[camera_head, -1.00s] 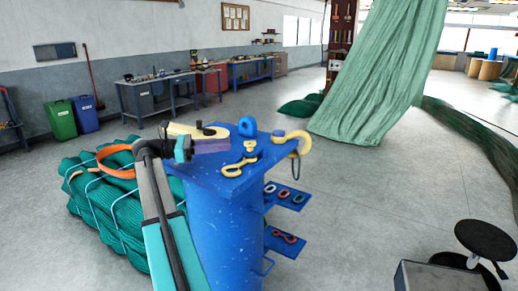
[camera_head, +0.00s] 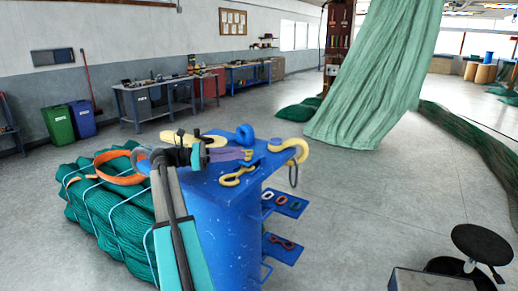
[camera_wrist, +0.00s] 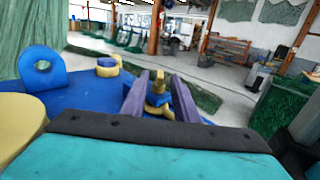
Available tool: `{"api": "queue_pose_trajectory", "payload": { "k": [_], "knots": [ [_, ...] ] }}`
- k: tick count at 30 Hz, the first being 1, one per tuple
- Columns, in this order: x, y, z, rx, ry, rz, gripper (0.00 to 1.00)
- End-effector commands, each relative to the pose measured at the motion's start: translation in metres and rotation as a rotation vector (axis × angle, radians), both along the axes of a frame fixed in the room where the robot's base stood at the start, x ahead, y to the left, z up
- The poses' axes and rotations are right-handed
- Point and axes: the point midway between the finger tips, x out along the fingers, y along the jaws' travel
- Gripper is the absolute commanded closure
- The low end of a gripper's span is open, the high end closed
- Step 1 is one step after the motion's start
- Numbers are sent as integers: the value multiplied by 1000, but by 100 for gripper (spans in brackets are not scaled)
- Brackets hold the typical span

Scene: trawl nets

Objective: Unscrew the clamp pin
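The blue bench top (camera_head: 213,173) carries a small clamp (camera_head: 258,160) with a yellow pin (camera_head: 247,154) near its right side. My gripper (camera_head: 243,154) reaches across the top from the left, with its purple fingers level with the pin. In the wrist view the fingers (camera_wrist: 158,82) stand apart, one on each side of the yellow pin (camera_wrist: 159,77). A gap shows beside the pin, and I see no clear contact. The clamp's yellow and blue base (camera_wrist: 158,106) sits lower between the fingers.
Green netting (camera_head: 105,205) is piled left of the bench. A stool (camera_head: 482,243) stands right.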

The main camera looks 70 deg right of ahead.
Motion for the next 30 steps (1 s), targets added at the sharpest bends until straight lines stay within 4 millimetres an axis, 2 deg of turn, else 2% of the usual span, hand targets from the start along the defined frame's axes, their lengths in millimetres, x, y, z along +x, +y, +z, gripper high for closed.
{"api": "queue_pose_trajectory", "payload": {
  "k": [6, 15, 21, 30],
  "knots": [
    [-30, -15, 3, 0, 0, -4, 73],
    [-62, -35, 2, 1, 0, -3, 73],
    [-72, -40, 1, 0, -1, -2, 73],
    [-73, -41, 0, 0, -1, -2, 73]
  ]
}}
